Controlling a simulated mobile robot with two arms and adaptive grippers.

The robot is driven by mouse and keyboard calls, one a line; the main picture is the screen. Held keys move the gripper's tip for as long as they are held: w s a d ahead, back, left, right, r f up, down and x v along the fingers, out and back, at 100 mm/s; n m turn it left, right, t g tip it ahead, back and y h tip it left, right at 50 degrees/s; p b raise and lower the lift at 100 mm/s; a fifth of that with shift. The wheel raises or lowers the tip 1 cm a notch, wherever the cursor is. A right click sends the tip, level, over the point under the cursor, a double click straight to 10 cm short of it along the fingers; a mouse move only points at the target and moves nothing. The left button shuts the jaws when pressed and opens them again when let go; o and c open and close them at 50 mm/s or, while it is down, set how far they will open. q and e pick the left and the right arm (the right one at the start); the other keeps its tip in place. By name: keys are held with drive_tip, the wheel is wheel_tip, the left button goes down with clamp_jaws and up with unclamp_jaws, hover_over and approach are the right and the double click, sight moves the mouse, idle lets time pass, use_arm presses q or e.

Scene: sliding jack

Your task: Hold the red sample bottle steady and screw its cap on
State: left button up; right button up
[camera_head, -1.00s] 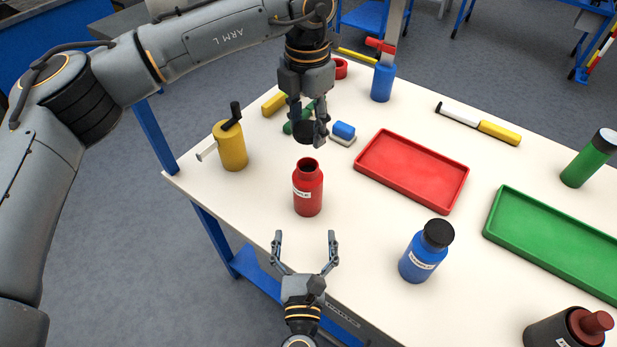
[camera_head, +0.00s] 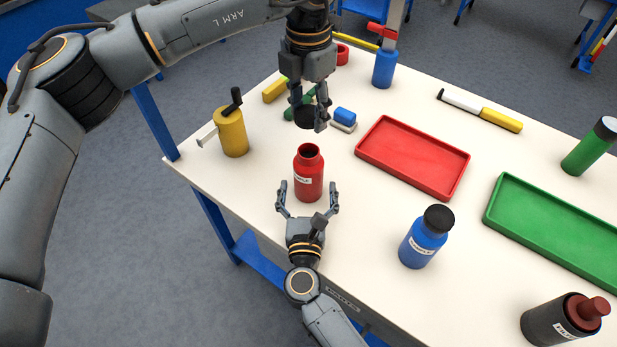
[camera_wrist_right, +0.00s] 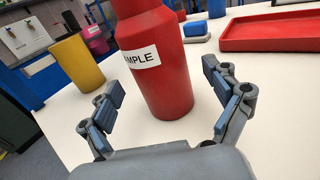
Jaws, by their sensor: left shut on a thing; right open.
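The red sample bottle (camera_head: 309,176) stands upright and uncapped on the white table, its open neck facing up. It also fills the middle of the right wrist view (camera_wrist_right: 157,75), with its label partly in sight. My left gripper (camera_head: 310,112) is shut on a black cap (camera_head: 306,117) and holds it above and slightly behind the bottle, apart from it. My right gripper (camera_head: 308,197) is open at the near side of the bottle, one finger to each side. In the right wrist view the bottle is just beyond and between the open fingers (camera_wrist_right: 166,108), with gaps on both sides.
A yellow crank pot (camera_head: 232,134) stands left of the bottle. A red tray (camera_head: 400,172) lies to the right, a capped blue bottle (camera_head: 421,249) at front right. A green tray (camera_head: 490,214) lies farther right. A blue-and-white block (camera_head: 344,117) lies behind.

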drive_tip(key=shift+w, duration=1.65)
drive_tip(key=c, duration=1.8)
use_arm(q)
hover_over(309, 157)
drive_tip(key=shift+f, duration=2.5)
drive_tip(key=shift+s+f, duration=0.1)
drive_tip(key=shift+f, duration=0.8)
drive_tip(key=shift+f, duration=0.55)
use_arm(e)
clamp_jaws()
